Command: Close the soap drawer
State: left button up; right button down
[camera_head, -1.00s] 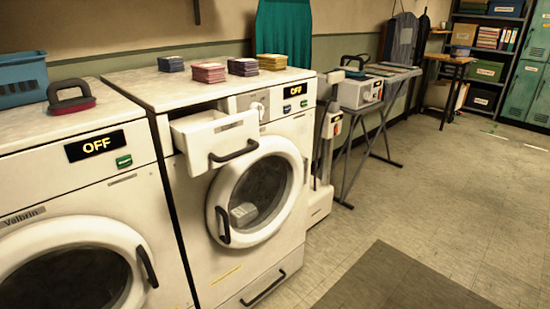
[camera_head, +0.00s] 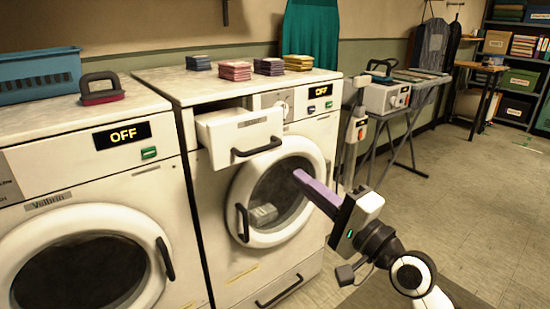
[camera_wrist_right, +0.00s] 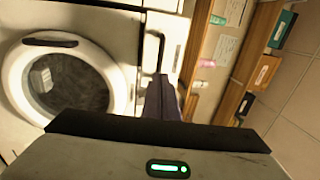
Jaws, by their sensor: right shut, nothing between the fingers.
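The soap drawer (camera_head: 240,132) is a white box pulled out of the upper left of the right-hand washing machine, with a dark curved handle on its front. In the right wrist view, which is turned sideways, the drawer front (camera_wrist_right: 172,42) with its handle shows at top centre. My right gripper (camera_head: 300,176) has purple fingers, shut and empty. It is in front of the round door, to the right of and lower than the drawer, apart from it. In the wrist view its fingers (camera_wrist_right: 161,95) point towards the drawer. My left gripper is not in view.
The washing machine's round door (camera_head: 268,200) is closed and has a protruding handle. Several coloured stacks (camera_head: 235,70) lie on top. Another washer (camera_head: 95,190) stands at left, and an ironing board (camera_head: 420,77) at right. Floor at right is mostly clear.

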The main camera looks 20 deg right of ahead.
aim_at(265, 150)
jog(key=x, duration=0.9)
jog(key=shift+w+a, duration=0.15)
jog(key=shift+w, duration=0.15)
